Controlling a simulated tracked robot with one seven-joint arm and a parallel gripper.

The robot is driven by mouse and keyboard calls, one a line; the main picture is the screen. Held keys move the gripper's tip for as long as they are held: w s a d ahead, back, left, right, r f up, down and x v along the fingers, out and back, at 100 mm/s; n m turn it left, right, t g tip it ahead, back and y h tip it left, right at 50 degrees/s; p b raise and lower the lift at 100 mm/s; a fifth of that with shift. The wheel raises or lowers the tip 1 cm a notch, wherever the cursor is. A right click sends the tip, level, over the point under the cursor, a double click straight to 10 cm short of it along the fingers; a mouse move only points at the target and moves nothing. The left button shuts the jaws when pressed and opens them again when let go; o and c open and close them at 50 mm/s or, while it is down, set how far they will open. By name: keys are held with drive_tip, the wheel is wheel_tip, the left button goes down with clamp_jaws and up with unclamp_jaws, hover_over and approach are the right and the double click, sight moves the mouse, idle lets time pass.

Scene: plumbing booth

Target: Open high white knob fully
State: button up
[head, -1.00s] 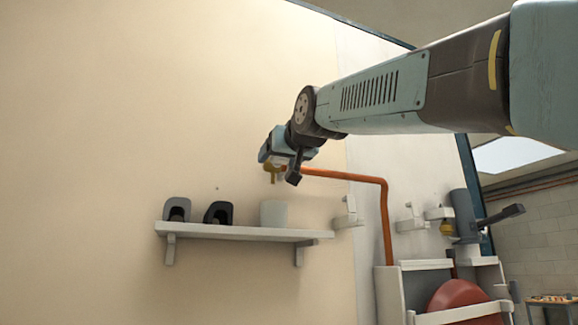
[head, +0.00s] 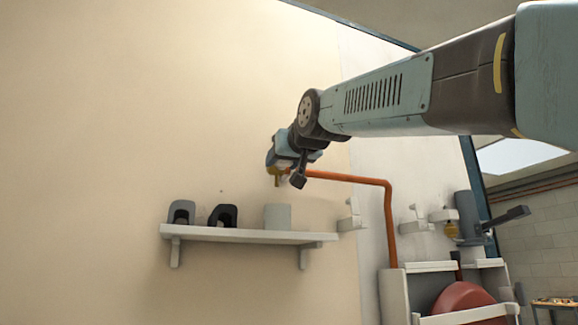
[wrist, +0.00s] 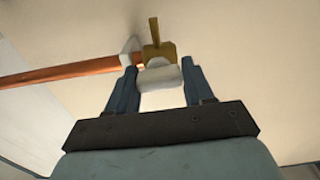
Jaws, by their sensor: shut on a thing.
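The white knob (wrist: 160,78) sits between my gripper's two blue fingers in the wrist view. My gripper (wrist: 160,74) is shut on it, with one finger against each side. Behind the knob is the brass valve body (wrist: 157,54), with a brass spout pointing up in that view. The valve joins the end of the orange copper pipe (wrist: 60,69) near the wall. In the head view, the brass valve (head: 277,177) shows just below my gripper, which mostly hides the knob.
A white shelf (head: 240,235) below the valve carries two dark arched pieces and a pale grey block (head: 277,216). The copper pipe (head: 390,220) bends down the wall to the right. White brackets (head: 416,222), a grey cylinder and a red round object (head: 460,300) are farther right.

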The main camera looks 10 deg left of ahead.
drive_tip(key=shift+r, duration=0.1)
drive_tip(key=n, duration=0.4)
drive_tip(key=shift+s+a, duration=0.1)
drive_tip(key=n, duration=0.5)
drive_tip(key=shift+a+n, duration=0.1)
drive_tip(key=shift+n, duration=0.3)
drive_tip(key=n, duration=0.4)
drive_tip(key=shift+f, duration=0.25)
drive_tip(key=shift+f+n, duration=0.2)
drive_tip(key=shift+n, duration=1.6)
drive_tip(key=shift+a+f, duration=0.1)
drive_tip(key=o, duration=1)
drive_tip(key=shift+c, duration=0.2)
